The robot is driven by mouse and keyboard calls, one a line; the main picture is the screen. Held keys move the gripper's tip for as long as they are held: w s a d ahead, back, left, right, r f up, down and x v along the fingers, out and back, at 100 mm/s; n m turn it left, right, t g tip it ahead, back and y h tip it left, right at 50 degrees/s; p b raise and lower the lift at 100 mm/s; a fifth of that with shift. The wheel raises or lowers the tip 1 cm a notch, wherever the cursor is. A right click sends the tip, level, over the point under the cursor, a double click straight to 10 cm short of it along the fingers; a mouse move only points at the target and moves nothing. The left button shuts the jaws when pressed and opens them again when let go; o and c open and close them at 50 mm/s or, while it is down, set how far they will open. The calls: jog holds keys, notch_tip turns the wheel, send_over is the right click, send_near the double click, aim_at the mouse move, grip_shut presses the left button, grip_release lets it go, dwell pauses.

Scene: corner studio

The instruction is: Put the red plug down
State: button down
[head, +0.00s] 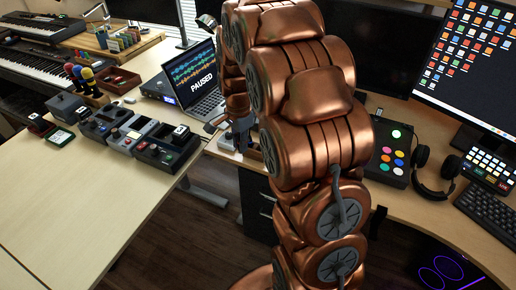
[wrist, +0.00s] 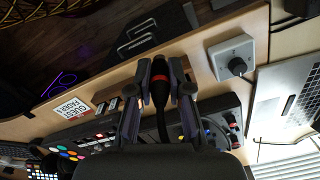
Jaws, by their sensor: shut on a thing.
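In the wrist view, my gripper (wrist: 160,82) is shut on a black plug with a red ring (wrist: 161,78). The plug stands lengthwise between the fingertips, with its dark cable (wrist: 162,122) running back between the fingers. It appears to be held above the desk edge; I cannot tell whether it touches anything. In the head view my arm hides most of the gripper; a grey-blue part of it (head: 241,128) shows beside the arm, near the laptop. The plug cannot be made out there.
A white square box with a black knob (wrist: 232,58) sits right of the gripper. A "GUEST FADER 5" card (wrist: 72,107) and a pad device (wrist: 75,150) lie left. The laptop (head: 200,82) stands behind. Several pedals (head: 130,130) line the left table, whose front is clear. Headphones (head: 435,172) lie right.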

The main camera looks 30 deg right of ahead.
jog(key=s+d+f+m+b, duration=0.1)
jog(key=s+d+m, duration=0.1)
jog(key=m, duration=0.2)
jog(key=s+d+f+m+b, duration=0.1)
jog(key=s+d+m+b, duration=0.1)
jog(key=m, duration=0.3)
jog(key=s+d+f+m+b, duration=0.1)
jog(key=s+d+m, duration=0.1)
jog(key=d+m, duration=0.1)
jog(key=shift+s+d+f+m, duration=0.35)
jog(key=shift+d+m, duration=0.05)
jog(key=shift+m, duration=0.3)
jog(key=w+d, duration=0.1)
jog(key=w, duration=0.3)
jog(key=w+d+f+p, duration=0.1)
jog(key=w, duration=0.4)
jog(key=w+d, duration=0.2)
jog(key=w, duration=0.3)
jog(key=shift+w+f+p, duration=0.15)
jog(key=shift+f+p, duration=0.05)
jog(key=shift+p, duration=0.15)
jog(key=shift+f+p, duration=0.35)
jog(key=shift+f, duration=1.45)
jog(key=shift+f, duration=0.6)
jog(key=c, duration=1.1)
grip_release()
